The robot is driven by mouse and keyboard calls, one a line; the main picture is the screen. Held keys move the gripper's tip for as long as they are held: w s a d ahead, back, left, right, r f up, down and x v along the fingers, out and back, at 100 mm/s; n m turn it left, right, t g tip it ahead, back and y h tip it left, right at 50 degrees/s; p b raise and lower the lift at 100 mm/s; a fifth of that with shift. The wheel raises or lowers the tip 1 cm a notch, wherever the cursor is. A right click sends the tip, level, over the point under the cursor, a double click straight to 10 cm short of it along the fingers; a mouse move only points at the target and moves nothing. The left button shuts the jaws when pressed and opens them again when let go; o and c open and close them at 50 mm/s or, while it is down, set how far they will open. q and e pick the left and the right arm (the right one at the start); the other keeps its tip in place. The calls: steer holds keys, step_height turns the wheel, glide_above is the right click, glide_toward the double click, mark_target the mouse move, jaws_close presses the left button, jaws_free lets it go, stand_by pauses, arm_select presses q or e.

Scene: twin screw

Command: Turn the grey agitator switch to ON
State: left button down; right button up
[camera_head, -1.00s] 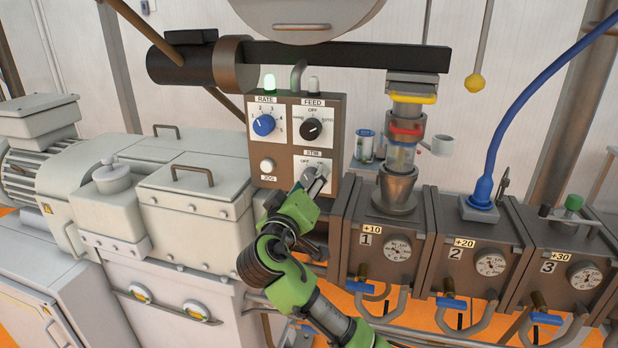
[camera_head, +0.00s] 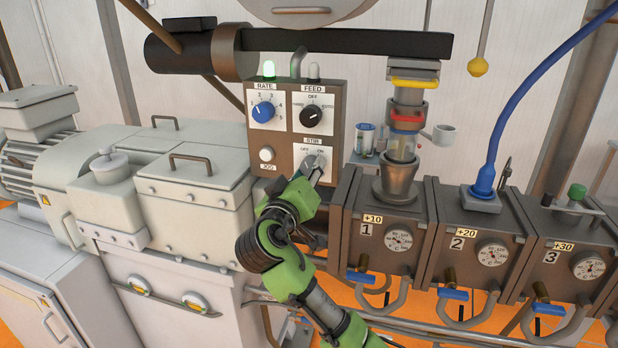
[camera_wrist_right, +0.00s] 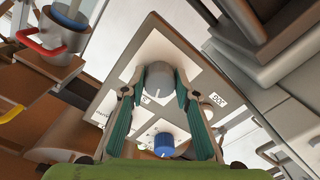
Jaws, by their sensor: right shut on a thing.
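The grey agitator switch (camera_head: 313,162) sits under the STIR label at the lower right of the brown control panel (camera_head: 338,112), with OFF at its left and ON at its right. My right gripper (camera_head: 307,174) is shut on the switch, reaching it from below. In the right wrist view the switch (camera_wrist_right: 158,84) lies between the two fingers of my right gripper (camera_wrist_right: 157,95), with a white pointer line on its face. The exact pointer setting is hard to tell in the head view. My left gripper is not in view.
The blue RATE knob (camera_head: 263,111), black FEED knob (camera_head: 311,117) and white JOG button (camera_head: 267,154) are close by on the panel. A grey lidded box (camera_head: 195,200) stands to the left, and numbered brown blocks (camera_head: 384,240) to the right.

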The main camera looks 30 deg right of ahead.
mark_target(308, 127)
steer(key=m+b, duration=0.2)
steer(key=b, duration=0.1)
steer(key=m+b, duration=0.5)
steer(key=b, duration=0.2)
steer(key=shift+a+f+m, duration=0.1)
steer(key=shift+f+m, duration=0.15)
steer(key=shift+m, duration=0.15)
steer(key=shift+w+r+m+b, duration=0.1)
steer(key=shift+r+m+b, duration=0.15)
steer(key=shift+m+b, duration=1.1)
steer(key=shift+r, duration=0.1)
steer(key=o, duration=1.1)
step_height(308, 127, up, 10)
steer(key=shift+f, duration=0.1)
